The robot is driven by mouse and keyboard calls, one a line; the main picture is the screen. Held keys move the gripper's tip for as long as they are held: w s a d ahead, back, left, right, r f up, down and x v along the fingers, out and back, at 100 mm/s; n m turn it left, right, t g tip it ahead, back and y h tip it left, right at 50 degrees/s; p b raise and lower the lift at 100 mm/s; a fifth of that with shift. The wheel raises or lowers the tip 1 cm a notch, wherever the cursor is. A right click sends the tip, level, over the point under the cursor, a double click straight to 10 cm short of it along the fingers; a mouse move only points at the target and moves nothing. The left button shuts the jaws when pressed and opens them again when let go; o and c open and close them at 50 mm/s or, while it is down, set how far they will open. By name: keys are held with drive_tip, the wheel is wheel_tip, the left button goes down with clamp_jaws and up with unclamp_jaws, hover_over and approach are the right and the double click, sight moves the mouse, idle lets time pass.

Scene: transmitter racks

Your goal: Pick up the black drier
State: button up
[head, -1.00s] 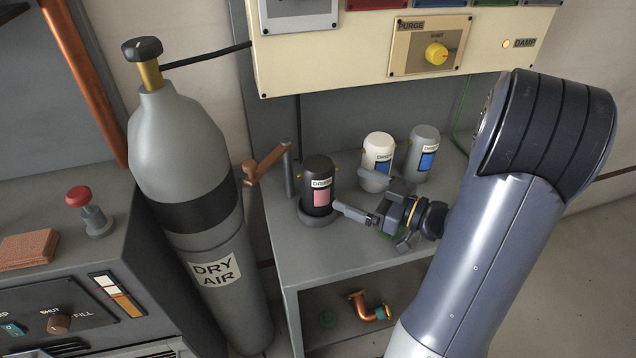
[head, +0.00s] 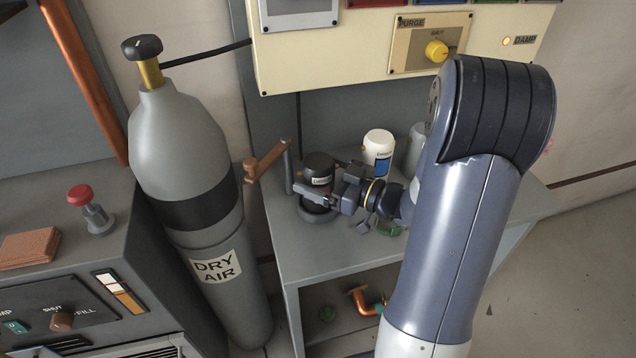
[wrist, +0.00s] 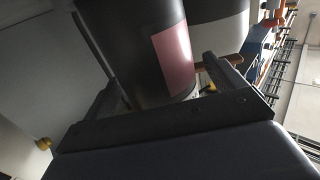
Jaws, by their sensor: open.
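The black drier (head: 318,170) stands upright on a round base on the grey bench, its label partly hidden by my gripper. In the wrist view the black drier (wrist: 133,50) with its pink label patch rises between my two open fingers. My gripper (head: 318,190) is open, with one finger in front of the drier and the other at its right side. In the wrist view my gripper (wrist: 160,85) shows a finger on each side of the drier. I cannot tell whether either finger touches it.
A white drier (head: 378,146) stands behind to the right, and a grey one (head: 415,148) is partly hidden by my arm. A brown-handled lever (head: 265,162) on a grey post stands close left of the black drier. A dry air cylinder (head: 180,150) stands further left.

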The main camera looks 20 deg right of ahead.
drive_tip(key=shift+x, duration=1.1)
drive_tip(key=shift+c, duration=0.2)
drive_tip(key=c, duration=1.3)
